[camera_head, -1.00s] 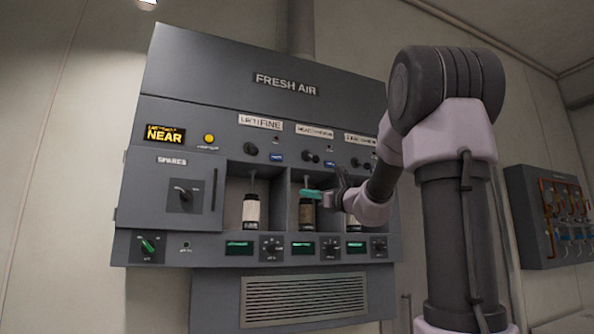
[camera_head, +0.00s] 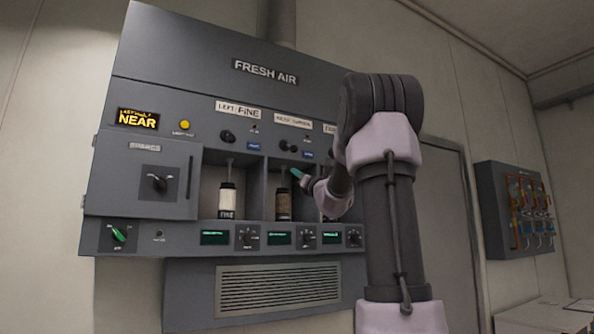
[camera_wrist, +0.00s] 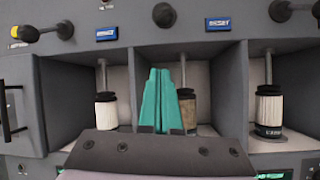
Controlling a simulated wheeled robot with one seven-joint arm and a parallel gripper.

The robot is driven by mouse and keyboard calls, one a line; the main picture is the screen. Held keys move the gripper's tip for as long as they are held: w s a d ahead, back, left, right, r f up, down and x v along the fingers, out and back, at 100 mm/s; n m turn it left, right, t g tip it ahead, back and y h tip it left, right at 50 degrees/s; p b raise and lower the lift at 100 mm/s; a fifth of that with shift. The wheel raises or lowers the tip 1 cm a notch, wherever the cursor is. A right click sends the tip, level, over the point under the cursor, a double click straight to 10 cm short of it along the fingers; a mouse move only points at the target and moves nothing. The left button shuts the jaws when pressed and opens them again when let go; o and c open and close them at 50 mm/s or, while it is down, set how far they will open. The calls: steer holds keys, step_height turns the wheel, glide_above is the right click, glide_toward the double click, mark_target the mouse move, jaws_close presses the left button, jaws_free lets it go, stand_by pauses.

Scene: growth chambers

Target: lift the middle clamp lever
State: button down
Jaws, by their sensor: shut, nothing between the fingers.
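The middle clamp lever (camera_head: 288,146) is a dark knob on the grey panel, above the middle bay. In the wrist view its round black end (camera_wrist: 164,15) points toward me, near the top edge. My gripper (camera_head: 297,173) has teal fingers in front of the upper part of the middle bay, below the lever and apart from it. In the wrist view the fingers (camera_wrist: 157,78) are together, with nothing between them. They partly hide the middle filter canister (camera_wrist: 188,110), which also shows in the head view (camera_head: 283,205).
The left lever (camera_head: 228,137) and right lever (camera_wrist: 280,10) flank the middle one. Blue reset buttons (camera_wrist: 107,34) (camera_wrist: 219,24) sit between them. A left canister (camera_wrist: 106,110) and right canister (camera_wrist: 269,110) stand in neighbouring bays, with dividing walls between. My arm hides the panel's right side.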

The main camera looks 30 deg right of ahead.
mark_target(292, 147)
steer(key=w+r, duration=0.3)
steer(key=r, duration=0.3)
steer(key=shift+w+r, duration=0.2)
steer(key=shift+w, duration=0.2)
